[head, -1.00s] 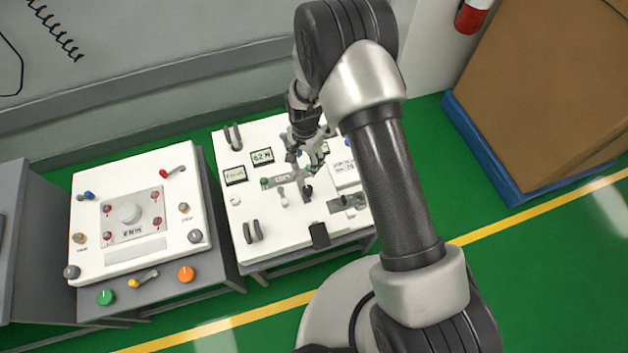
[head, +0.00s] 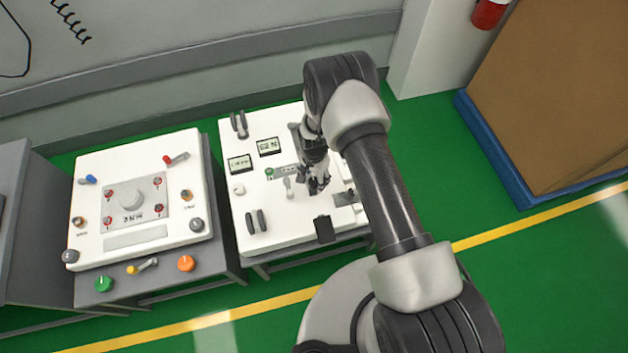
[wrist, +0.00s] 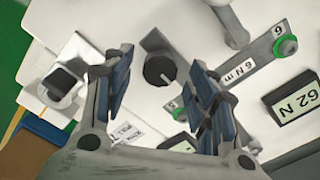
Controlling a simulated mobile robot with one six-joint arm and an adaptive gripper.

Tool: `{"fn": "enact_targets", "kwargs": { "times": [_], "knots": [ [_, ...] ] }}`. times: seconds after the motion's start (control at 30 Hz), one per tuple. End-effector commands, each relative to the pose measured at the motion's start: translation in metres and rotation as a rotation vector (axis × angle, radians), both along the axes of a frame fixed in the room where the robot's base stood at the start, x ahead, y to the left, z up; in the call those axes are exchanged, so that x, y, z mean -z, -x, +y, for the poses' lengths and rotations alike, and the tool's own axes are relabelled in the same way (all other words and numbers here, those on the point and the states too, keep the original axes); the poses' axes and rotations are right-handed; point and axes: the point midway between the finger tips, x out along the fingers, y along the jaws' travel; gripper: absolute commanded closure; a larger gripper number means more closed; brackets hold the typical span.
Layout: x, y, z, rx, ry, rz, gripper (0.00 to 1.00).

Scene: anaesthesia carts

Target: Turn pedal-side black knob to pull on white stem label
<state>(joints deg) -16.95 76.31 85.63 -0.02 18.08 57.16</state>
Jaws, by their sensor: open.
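A black round knob (wrist: 159,71) with a white pointer line sits on a grey plate on the white panel, in the wrist view. It lies between the fingers of my open gripper (wrist: 161,58), apart from both in the picture; I cannot tell the height gap. In the head view my gripper (head: 318,187) points down over the white cart top (head: 285,222) and hides the knob. A small white label (wrist: 127,133) with partly covered lettering shows between the fingers; its words are not readable. The black pedal-like part (head: 324,229) is at the cart's front edge.
Close by are a grey lever (wrist: 232,25), a "6 N m" strip (wrist: 240,70) with green ends, a "62 N" display (wrist: 294,103) and a grey bracket (wrist: 63,86). A second white cart (head: 90,240) stands left. A large brown box (head: 550,100) stands right.

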Motion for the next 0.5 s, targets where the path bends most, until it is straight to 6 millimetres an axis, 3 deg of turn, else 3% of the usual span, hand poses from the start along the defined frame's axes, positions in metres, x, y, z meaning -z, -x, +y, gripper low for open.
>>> {"fn": "enact_targets", "kwargs": {
  "times": [0.13, 0.43, 0.5],
  "knots": [
    [0.0112, -0.0002, 0.0001, 0.000, -0.001, -0.001, 0.47],
    [0.0124, -0.0003, 0.0000, 0.000, -0.001, -0.001, 0.47],
    [0.0123, -0.0002, 0.0001, 0.000, -0.001, -0.001, 0.51]
  ]
}}
